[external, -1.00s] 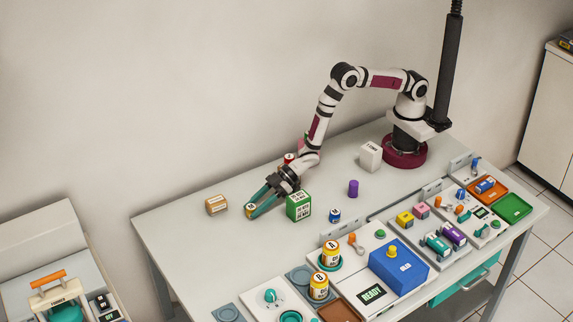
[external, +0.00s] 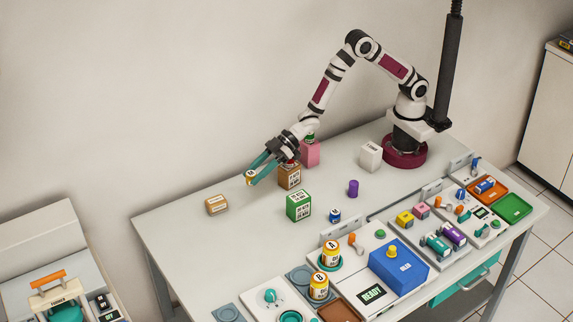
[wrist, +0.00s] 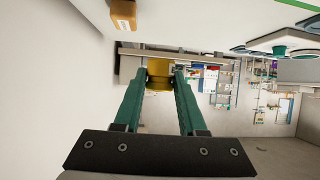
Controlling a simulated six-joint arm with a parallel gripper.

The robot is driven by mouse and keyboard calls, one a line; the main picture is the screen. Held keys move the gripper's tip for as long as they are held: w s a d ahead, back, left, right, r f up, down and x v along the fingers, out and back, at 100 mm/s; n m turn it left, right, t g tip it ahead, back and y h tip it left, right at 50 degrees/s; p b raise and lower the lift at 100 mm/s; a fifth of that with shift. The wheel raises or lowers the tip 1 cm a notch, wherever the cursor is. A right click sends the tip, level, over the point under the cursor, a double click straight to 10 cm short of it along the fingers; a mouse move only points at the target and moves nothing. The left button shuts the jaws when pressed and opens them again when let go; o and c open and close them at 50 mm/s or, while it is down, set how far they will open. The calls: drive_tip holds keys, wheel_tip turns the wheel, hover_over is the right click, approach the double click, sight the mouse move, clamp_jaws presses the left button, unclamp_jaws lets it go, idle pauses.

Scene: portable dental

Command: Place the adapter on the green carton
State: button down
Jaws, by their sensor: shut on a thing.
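My gripper (external: 258,172) is shut on the adapter (external: 250,178), a small yellow piece with a pale label, held above the table toward its back left. In the wrist view the adapter (wrist: 160,75) sits between the two teal fingertips (wrist: 160,74). The green carton (external: 299,206) stands upright on the table, to the right of and lower in the picture than the gripper. Its top looks bare. The green carton is not recognisable in the wrist view.
A pink carton (external: 310,153) and white box (external: 371,156) stand farther back. A tan box (external: 216,204) is at left. A blue jar (external: 334,215) and purple cylinder (external: 353,188) stand right of the green carton.

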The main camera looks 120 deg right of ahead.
drive_tip(key=s+d+r+n+y, duration=0.15)
drive_tip(key=s+r, duration=0.25)
drive_tip(key=s, duration=0.4)
drive_tip(key=s+r+n+y, duration=0.2)
drive_tip(key=s+r, duration=0.1)
drive_tip(key=s, duration=0.4)
hover_over(301, 194)
drive_tip(key=shift+g+y, duration=0.35)
drive_tip(key=shift+g, duration=0.05)
wheel_tip(301, 194, down, 6)
drive_tip(key=shift+s+d+f, duration=0.1)
drive_tip(key=shift+s+f, duration=0.05)
drive_tip(key=shift+f, duration=0.05)
wheel_tip(301, 194, down, 4)
drive_tip(key=shift+f, duration=0.1)
